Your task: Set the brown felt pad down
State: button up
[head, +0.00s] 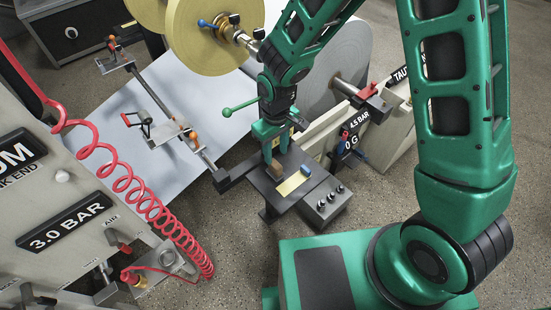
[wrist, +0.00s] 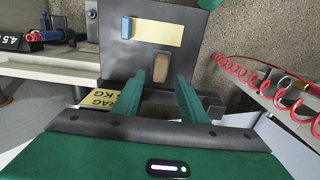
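The brown felt pad (wrist: 161,68) is a small block on the dark plate (wrist: 180,18) of the small stand, just beside the pale yellow strip. My gripper (wrist: 162,76) is open, with its green fingers on either side of the pad and a visible gap at each side. In the head view the pad (head: 274,170) shows below my gripper (head: 269,158), at the left part of the plate (head: 299,158). The pad appears to rest on the plate; its underside is hidden.
A blue block (head: 306,171) sits by the yellow strip (head: 290,184). A black knob box (head: 325,203) adjoins the plate. A grey roll (head: 335,75) stands behind, with a pale web (head: 185,95) to the left. A red coiled hose (head: 150,205) hangs at left.

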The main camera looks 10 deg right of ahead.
aim_at(276, 164)
jog(key=shift+r, duration=2.25)
jog(key=s+d+r+m, duration=0.1)
jog(key=d+r+m, duration=0.1)
jog(key=d+r, duration=0.45)
jog(key=s+d+r+m+h, duration=0.1)
jog(key=s+d+r+m, duration=0.15)
jog(key=d, duration=0.75)
jog(key=s+d+r+m, duration=0.1)
jog(key=d+r+m, duration=0.1)
jog(key=d+r, duration=0.45)
jog(key=s+d+r+m, duration=0.2)
jog(key=s+d, duration=0.3)
jog(key=s, duration=0.3)
jog(key=s+d+r+m+y, duration=0.1)
jog(key=s+d+m, duration=0.3)
jog(key=s, duration=0.5)
jog(key=d+r, duration=0.1)
jog(key=d, duration=0.1)
jog(key=shift+s+d+r+m, duration=0.15)
jog(key=shift+d+m, duration=0.15)
jog(key=shift+m, duration=0.05)
